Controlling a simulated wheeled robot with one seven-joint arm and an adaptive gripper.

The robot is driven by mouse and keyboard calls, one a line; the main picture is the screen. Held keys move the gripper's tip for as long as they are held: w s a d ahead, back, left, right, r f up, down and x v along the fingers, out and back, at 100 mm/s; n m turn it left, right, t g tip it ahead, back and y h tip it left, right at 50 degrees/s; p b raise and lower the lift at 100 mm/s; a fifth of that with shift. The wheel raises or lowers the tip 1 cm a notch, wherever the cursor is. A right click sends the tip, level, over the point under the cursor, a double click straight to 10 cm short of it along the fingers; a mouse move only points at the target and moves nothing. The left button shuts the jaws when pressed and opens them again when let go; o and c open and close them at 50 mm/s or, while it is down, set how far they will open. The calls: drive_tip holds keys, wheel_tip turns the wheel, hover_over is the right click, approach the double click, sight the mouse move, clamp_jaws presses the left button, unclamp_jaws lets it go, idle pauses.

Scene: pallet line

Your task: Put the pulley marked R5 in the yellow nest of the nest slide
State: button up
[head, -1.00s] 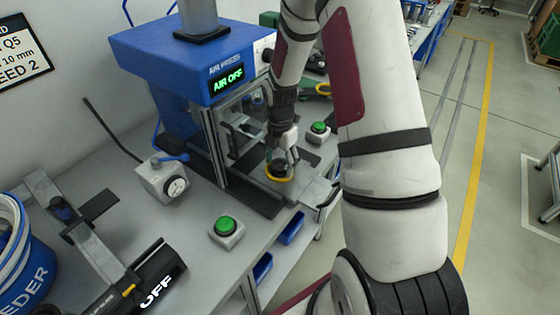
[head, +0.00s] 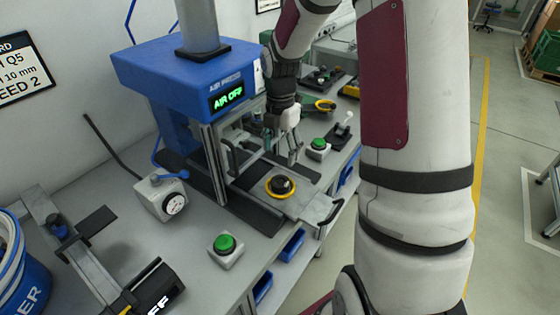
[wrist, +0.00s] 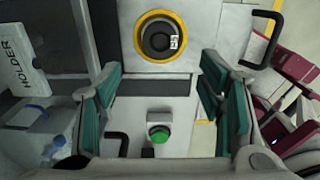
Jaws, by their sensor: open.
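The dark pulley (head: 281,184) sits inside the yellow nest (head: 270,193) on the metal nest slide (head: 308,204), in front of the press. In the wrist view the pulley (wrist: 157,37) lies inside the yellow ring (wrist: 157,73) and looks flat. A small white label with dark marks is on it, too small to read surely. My gripper (head: 286,155) is open and empty, above and behind the nest in the head view. In the wrist view its green-padded fingers (wrist: 160,85) are wide apart, with the pulley beyond their tips, untouched.
The blue air press (head: 185,75) reads AIR OFF and stands over the slide's back end. Green buttons (head: 224,244) and (head: 318,144) stand on either side. A dial gauge box (head: 162,195) is at left. The slide's black handle (head: 328,214) reaches the bench edge.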

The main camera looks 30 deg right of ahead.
drive_tip(key=s+a+r+m+t, duration=0.1)
drive_tip(key=s+a+r+m, duration=0.2)
drive_tip(key=r+m, duration=0.15)
drive_tip(key=s+a+r+m+t+h, duration=0.1)
drive_tip(key=s+a+r+m, duration=0.15)
drive_tip(key=r, duration=0.35)
drive_tip(key=s+a+r+m+t, duration=0.1)
drive_tip(key=s+a+r+m, duration=0.1)
drive_tip(key=s+r+m, duration=0.3)
drive_tip(key=s+a+r+m+t, duration=0.1)
drive_tip(key=s+a+r+m, duration=0.1)
drive_tip(key=s+m, duration=0.3)
drive_tip(key=s+a+r+m+t+y, duration=0.1)
drive_tip(key=s+a+r+m, duration=0.2)
drive_tip(key=s+a+m, duration=0.1)
drive_tip(key=shift+s+r+m, duration=0.2)
drive_tip(key=shift+s+m, duration=0.5)
drive_tip(key=shift+s, duration=0.55)
